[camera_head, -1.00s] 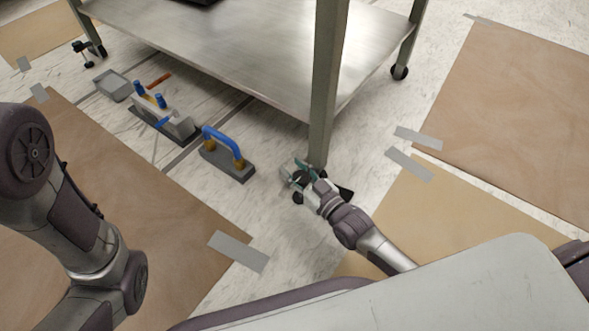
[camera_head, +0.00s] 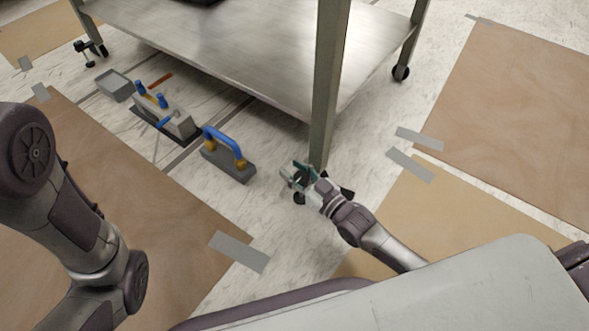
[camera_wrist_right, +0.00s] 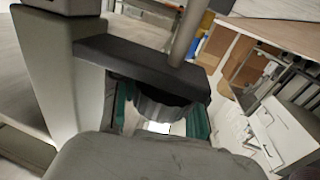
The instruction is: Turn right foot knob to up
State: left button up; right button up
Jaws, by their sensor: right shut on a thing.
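The right foot knob is a dark ridged round piece (camera_wrist_right: 160,107) in the right wrist view, below a black bracket (camera_wrist_right: 135,65) with a metal rod through it. My right gripper (camera_wrist_right: 158,118) has its teal fingers on both sides of the knob and is shut on it. In the head view my right gripper (camera_head: 299,176) is low at the foot of the near table leg (camera_head: 325,95), and it hides most of the knob there. Only my left arm's links show at the left; its gripper is out of view. Which way the knob is set cannot be told.
The steel table's lower shelf (camera_head: 250,45) spans above the floor. A blue-handled float (camera_head: 230,160), a clamp-like tool (camera_head: 165,118) and a grey tray (camera_head: 115,86) lie left of the leg. Taped brown boards (camera_head: 520,110) cover floor at right. A wheel (camera_head: 401,73) stands at the far leg.

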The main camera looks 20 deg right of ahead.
jog(key=shift+s+f+n+g+y, duration=0.15)
jog(key=shift+n+g+y, duration=0.15)
jog(key=shift+n+y, duration=0.25)
jog(key=n+g+y, duration=0.1)
jog(key=y, duration=0.1)
jog(key=n+g+y, duration=0.2)
jog(key=shift+s+a+g+y, duration=0.15)
jog(key=shift+g+y, duration=0.1)
jog(key=shift+g, duration=0.05)
jog(key=shift+s+a+n+g+y, duration=0.15)
jog(key=shift+n+g+y, duration=0.4)
jog(key=shift+n+g, duration=0.3)
jog(key=shift+s+n+g+y, duration=0.2)
jog(key=shift+n+g+y, duration=0.45)
jog(key=shift+g, duration=0.35)
jog(key=shift+s+a+n+g+y, duration=0.15)
jog(key=shift+n+g+y, duration=0.35)
jog(key=shift+n+g, duration=0.35)
jog(key=shift+d, duration=0.1)
jog(key=o, duration=0.9)
